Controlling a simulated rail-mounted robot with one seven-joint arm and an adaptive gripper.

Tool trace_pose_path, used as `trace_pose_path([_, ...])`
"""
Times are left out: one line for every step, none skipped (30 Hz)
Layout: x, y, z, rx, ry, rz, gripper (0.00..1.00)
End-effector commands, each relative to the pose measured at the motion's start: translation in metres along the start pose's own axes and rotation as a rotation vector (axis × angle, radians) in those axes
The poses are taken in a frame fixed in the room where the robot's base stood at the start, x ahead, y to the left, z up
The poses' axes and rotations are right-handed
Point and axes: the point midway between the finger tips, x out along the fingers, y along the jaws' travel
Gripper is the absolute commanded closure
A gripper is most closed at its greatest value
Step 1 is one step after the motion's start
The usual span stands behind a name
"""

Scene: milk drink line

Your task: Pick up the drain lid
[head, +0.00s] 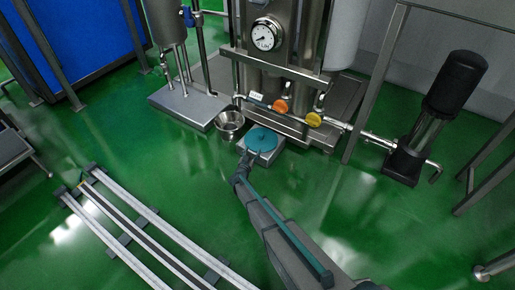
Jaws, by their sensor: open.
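A teal round lid (262,139), which looks like the drain lid, lies on a low square grey block (271,157) on the green floor in the head view. My arm reaches up from the bottom of the picture. My gripper (247,156) is small and dark at its end, at the lid's near left edge. It is open, with nothing seen in it. The fingers are too small to tell whether they touch the lid or stand apart from it.
A steel bowl (229,124) stands just left of and behind the lid. Behind are a steel plinth (188,107) and a unit with orange (280,106) and yellow (313,120) valve handles. A black pump (402,165) stands right. Rails (140,235) cross the lower left. Floor right of the lid is clear.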

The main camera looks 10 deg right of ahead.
Motion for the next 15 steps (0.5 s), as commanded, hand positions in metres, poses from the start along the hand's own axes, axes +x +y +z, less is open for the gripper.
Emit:
trace_pose_path([0.007,-0.003,0.007,0.003,0.019,0.027,0.39])
trace_pose_path([0.008,-0.002,0.006,0.003,0.028,0.041,0.39])
trace_pose_path([0.010,-0.001,0.005,0.003,0.036,0.055,0.39])
trace_pose_path([0.012,-0.001,0.005,0.002,0.041,0.063,0.39])
trace_pose_path([0.013,0.000,0.004,0.002,0.044,0.068,0.39])
trace_pose_path([0.016,0.000,0.004,0.003,0.046,0.072,0.39])
trace_pose_path([0.019,0.001,0.003,0.003,0.047,0.073,0.39])
trace_pose_path([0.022,0.001,0.003,0.003,0.047,0.074,0.39])
trace_pose_path([0.026,0.001,0.003,0.004,0.047,0.074,0.39])
trace_pose_path([0.031,0.002,0.002,0.004,0.047,0.074,0.39])
trace_pose_path([0.035,0.002,0.002,0.004,0.047,0.074,0.39])
trace_pose_path([0.042,0.003,0.002,0.004,0.047,0.074,0.39])
trace_pose_path([0.046,0.003,0.002,0.004,0.047,0.073,0.39])
trace_pose_path([0.051,0.003,0.002,0.004,0.046,0.073,0.39])
trace_pose_path([0.056,0.003,0.002,0.004,0.046,0.073,0.39])
